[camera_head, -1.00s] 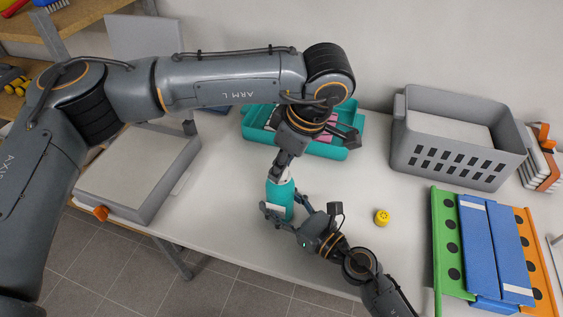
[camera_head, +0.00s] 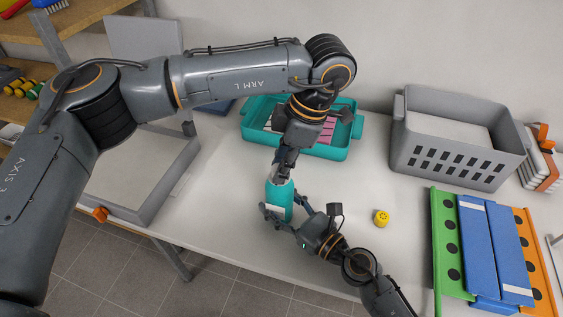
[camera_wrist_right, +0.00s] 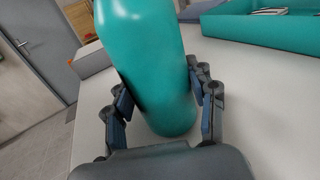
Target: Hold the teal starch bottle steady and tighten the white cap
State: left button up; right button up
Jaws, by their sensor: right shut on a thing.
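The teal starch bottle (camera_head: 280,198) stands upright on the table near its front edge. In the right wrist view the bottle (camera_wrist_right: 150,70) fills the middle, with a finger against each side. My right gripper (camera_head: 279,213) is shut on the bottle's body. My left gripper (camera_head: 284,166) comes down from above, with its fingers at the bottle's top. A little white of the cap (camera_head: 274,174) shows there; the rest is hidden behind the fingers. I cannot tell whether the left fingers are open or closed on the cap.
A teal tray (camera_head: 345,152) with pink and white items lies behind the bottle. A yellow round thing (camera_head: 381,218) sits to the right. A grey perforated basket (camera_head: 455,167) and a green, blue and orange panel set (camera_head: 488,246) stand farther right. A shallow grey bin (camera_head: 160,205) is at left.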

pick_arm(q)
jog(key=o, duration=0.5)
jog(key=shift+f, duration=0.25)
jog(key=shift+r, duration=0.1)
pick_arm(e)
jog(key=o, duration=1.5)
pick_arm(q)
jog(key=v, duration=1.2)
